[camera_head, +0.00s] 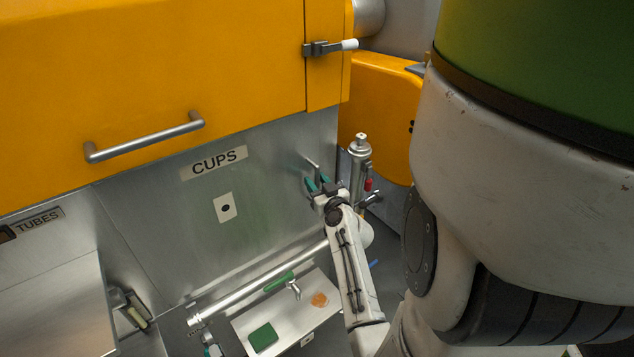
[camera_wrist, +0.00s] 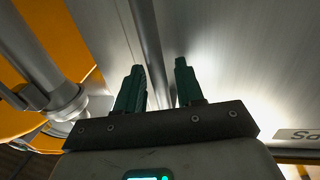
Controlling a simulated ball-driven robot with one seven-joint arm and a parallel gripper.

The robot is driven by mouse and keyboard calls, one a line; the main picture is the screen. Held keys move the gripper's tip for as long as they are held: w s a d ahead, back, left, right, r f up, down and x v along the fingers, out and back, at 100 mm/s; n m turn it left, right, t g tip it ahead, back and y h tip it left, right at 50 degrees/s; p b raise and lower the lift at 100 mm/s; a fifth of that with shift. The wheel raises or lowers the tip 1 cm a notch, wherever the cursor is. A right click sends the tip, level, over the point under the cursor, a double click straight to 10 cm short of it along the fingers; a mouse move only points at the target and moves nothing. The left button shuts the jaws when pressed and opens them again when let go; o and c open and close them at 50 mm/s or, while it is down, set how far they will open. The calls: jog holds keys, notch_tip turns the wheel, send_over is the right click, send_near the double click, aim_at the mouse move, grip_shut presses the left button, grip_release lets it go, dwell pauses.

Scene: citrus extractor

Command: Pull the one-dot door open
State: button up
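The one-dot door (camera_head: 165,235) is a grey steel panel below the yellow housing, with a CUPS label and a white one-dot plate (camera_head: 225,208). It looks closed. A thin upright bar handle (camera_head: 312,162) is near its right edge. My gripper (camera_head: 319,184) is at this bar, its green fingers apart. In the wrist view, the bar (camera_wrist: 147,45) runs between the two fingers of my gripper (camera_wrist: 158,78). A gap shows beside the bar, so the fingers do not look closed on it. The bar's lower end is hidden by my gripper.
A silver valve (camera_head: 359,160) with a red part stands just right of my gripper. A horizontal pipe (camera_head: 258,282) and a tray (camera_head: 300,325) with a green block are below the door. The yellow housing (camera_head: 240,65) with its handle (camera_head: 145,138) overhangs above.

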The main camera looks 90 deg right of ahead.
jog(key=shift+c, duration=0.2)
grip_shut()
dwell(0.3)
